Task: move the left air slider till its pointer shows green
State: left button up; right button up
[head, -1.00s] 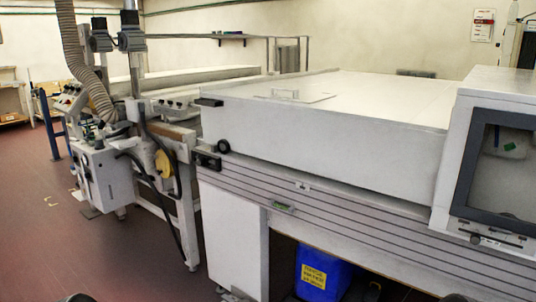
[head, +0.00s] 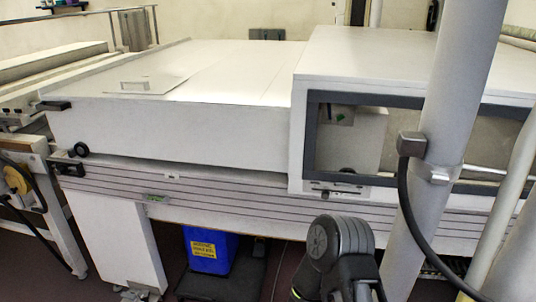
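Below the dark-framed window of the white hood is a small dark slot strip with a knob, which looks like the left air slider (head: 335,188). The knob sits toward the left part of the strip. Behind the window, at its upper left, is a small plate with a green patch (head: 340,116), perhaps the gauge. Its pointer is too small to read. A dark rounded joint of my own arm stands at the bottom, below the slider. No gripper fingers show in the head view.
A thick pale post (head: 455,110) with a black cable stands in front of the window's right part. The long white tunnel cover (head: 190,125) extends left. A blue bin (head: 210,250) stands under the machine.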

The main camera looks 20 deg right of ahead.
aim_at(325, 194)
jog(key=z, duration=1.3)
